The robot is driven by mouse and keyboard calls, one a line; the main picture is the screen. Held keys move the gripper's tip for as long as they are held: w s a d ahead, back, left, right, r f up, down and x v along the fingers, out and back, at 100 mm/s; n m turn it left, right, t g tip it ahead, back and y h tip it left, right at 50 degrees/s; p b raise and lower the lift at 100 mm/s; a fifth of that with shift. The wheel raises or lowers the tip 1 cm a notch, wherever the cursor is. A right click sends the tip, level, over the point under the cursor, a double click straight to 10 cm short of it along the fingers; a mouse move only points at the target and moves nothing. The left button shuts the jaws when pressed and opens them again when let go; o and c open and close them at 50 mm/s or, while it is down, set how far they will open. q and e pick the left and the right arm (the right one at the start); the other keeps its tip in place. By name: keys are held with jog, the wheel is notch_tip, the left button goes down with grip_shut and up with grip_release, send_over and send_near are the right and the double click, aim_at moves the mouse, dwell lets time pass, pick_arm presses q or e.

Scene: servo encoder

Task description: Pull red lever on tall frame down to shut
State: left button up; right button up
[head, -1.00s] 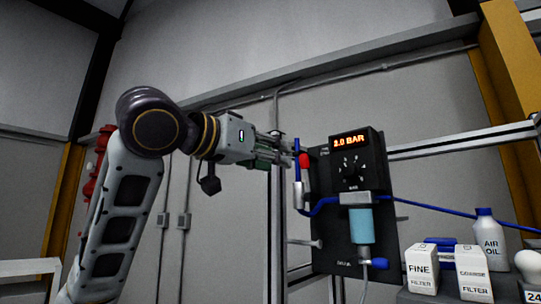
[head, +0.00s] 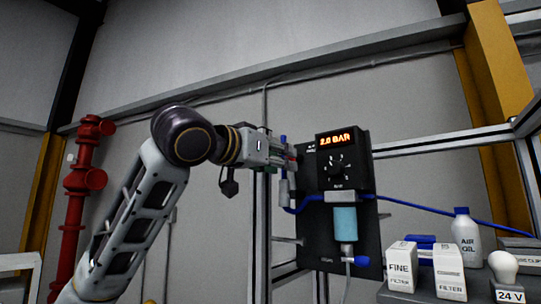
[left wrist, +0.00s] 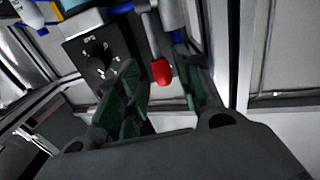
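The red lever (left wrist: 162,71) shows in the left wrist view as a red tip on a grey valve body, between the two green-padded fingers of my left gripper (left wrist: 158,82). Gaps show on both sides of the tip, so the gripper is open around it. In the head view my left gripper (head: 284,156) reaches in from the left to the lever at the upper left of the black panel (head: 315,220). The fingers hide most of the lever there. The tall frame (head: 262,215) of metal profile stands behind the gripper. My right gripper is out of view.
The panel carries a lit display (head: 336,139), a dial (head: 337,163) and a blue-tinted filter bowl (head: 345,223). A blue hose (head: 430,210) runs right. Filter boxes (head: 449,272), an oil bottle (head: 466,238) and a bulb stand at lower right. Red pipework (head: 72,205) is at left.

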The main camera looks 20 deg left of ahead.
pick_arm(q)
jog(key=shift+p+x, duration=0.8)
jog(key=shift+x, duration=1.5)
jog(key=c, duration=0.4)
